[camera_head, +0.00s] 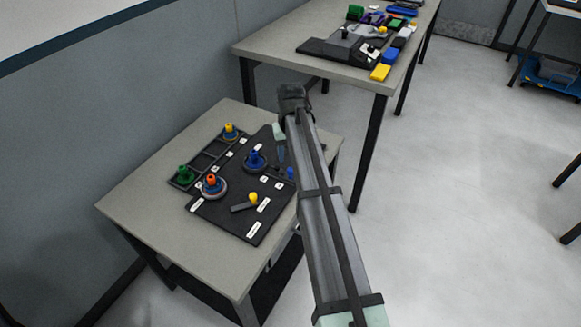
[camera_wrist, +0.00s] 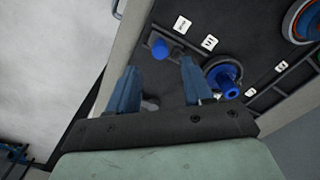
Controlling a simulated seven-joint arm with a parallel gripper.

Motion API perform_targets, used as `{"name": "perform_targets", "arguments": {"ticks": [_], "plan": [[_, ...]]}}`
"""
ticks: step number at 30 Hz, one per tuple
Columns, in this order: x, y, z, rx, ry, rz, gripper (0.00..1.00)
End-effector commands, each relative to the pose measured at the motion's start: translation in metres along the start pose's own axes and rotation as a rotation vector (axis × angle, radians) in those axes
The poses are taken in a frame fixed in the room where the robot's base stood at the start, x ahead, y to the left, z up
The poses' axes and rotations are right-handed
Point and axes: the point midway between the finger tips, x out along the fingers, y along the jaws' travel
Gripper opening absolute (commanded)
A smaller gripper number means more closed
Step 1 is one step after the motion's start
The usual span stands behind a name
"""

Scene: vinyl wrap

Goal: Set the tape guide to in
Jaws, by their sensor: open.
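The black machine board (camera_head: 225,215) lies on the small grey table and carries several coloured knobs and white labels too small to read, so I cannot tell for sure which part is the tape guide. A small blue knob (camera_wrist: 160,49) stands on a dark block beside two labels in the wrist view; it also shows near the arm in the head view (camera_head: 290,172). A larger blue spool (camera_wrist: 229,86) on a round base is to its right (camera_head: 254,160). My gripper (camera_wrist: 160,82) is open and empty, its two blue fingers apart, close to the small blue knob but not around it.
An orange-topped spool (camera_head: 212,182) and a yellow-knobbed lever (camera_head: 252,198) are on the board's near part. A divided tray (camera_head: 200,163) with green and yellow pieces runs along its left. A second table (camera_head: 275,50) with several items stands behind.

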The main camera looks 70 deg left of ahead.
Motion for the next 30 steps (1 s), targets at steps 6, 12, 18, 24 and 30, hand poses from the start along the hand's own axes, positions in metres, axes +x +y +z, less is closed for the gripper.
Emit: {"name": "perform_targets", "arguments": {"ticks": [6,12,18,24,30], "plan": [[0.036,0.0,0.0,0.0,-0.001,0.0,0.5],[0.055,0.0,0.0,0.0,0.0,0.0,0.5],[0.063,0.0,0.0,0.0,0.001,0.0,0.5],[0.063,0.0,0.0,0.0,0.001,0.0,0.5],[0.063,0.0,0.0,0.0,0.001,0.0,0.36]]}}
